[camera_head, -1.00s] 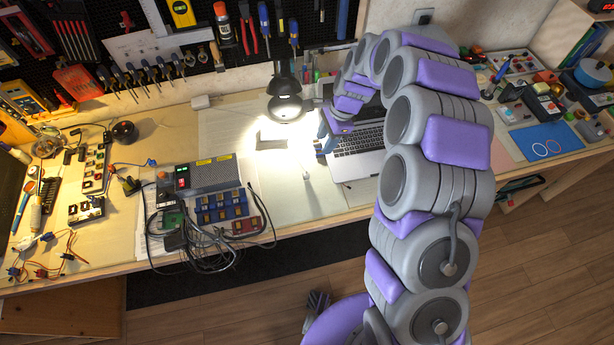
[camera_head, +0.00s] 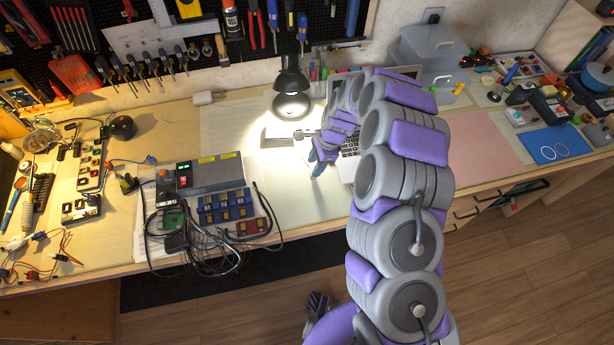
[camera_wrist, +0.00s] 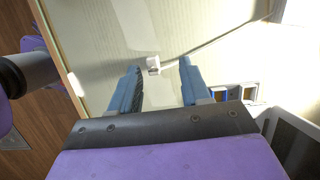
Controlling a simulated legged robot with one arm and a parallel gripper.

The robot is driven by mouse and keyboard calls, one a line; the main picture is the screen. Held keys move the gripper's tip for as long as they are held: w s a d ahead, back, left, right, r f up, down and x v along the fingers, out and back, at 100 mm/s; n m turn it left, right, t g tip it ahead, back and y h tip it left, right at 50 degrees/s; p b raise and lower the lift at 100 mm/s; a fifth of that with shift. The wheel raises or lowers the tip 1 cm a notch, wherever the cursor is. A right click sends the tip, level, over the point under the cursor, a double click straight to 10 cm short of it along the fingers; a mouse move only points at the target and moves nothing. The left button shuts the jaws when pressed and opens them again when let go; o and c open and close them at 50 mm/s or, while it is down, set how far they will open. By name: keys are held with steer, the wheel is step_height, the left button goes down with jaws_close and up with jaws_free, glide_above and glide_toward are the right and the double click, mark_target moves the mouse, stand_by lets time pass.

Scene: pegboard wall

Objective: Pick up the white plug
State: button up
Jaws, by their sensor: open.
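A small white plug (camera_wrist: 153,64) with a thin cable lies on the pale, brightly lit bench top in the wrist view. The cable runs from it to the upper right. My gripper (camera_wrist: 161,68) is open, with its two blue fingers reaching toward the plug. The plug shows in the gap between the fingertips, closer to the left one; I cannot tell the height left between them. In the head view my gripper (camera_head: 315,166) is low over the bench in front of the laptop, and I cannot make out the plug there.
A laptop (camera_head: 350,143) stands behind and right of my gripper. A black lamp (camera_head: 292,82) stands behind it. A grey box (camera_head: 209,174), blue modules (camera_head: 222,205) and tangled black cables (camera_head: 205,250) lie to the left. The bench's front edge is close.

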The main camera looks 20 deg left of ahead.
steer(key=shift+d, duration=0.5)
steer(key=shift+s+d+f+y+b, duration=0.15)
steer(key=shift+s+d+f+b, duration=0.1)
steer(key=shift+d+f+b, duration=0.25)
steer(key=shift+s+d+f+y+b, duration=0.2)
steer(key=shift+f+b, duration=0.15)
steer(key=shift+f, duration=0.3)
steer(key=a+f, duration=0.2)
steer(key=shift+a, duration=0.4)
steer(key=shift+s+a, duration=0.1)
steer(key=shift+a, duration=0.1)
steer(key=shift+d, duration=0.75)
steer(key=c, duration=0.5)
steer(key=shift+r, duration=0.1)
steer(key=shift+c, duration=1.4)
steer(key=shift+a, duration=0.35)
jaws_close()
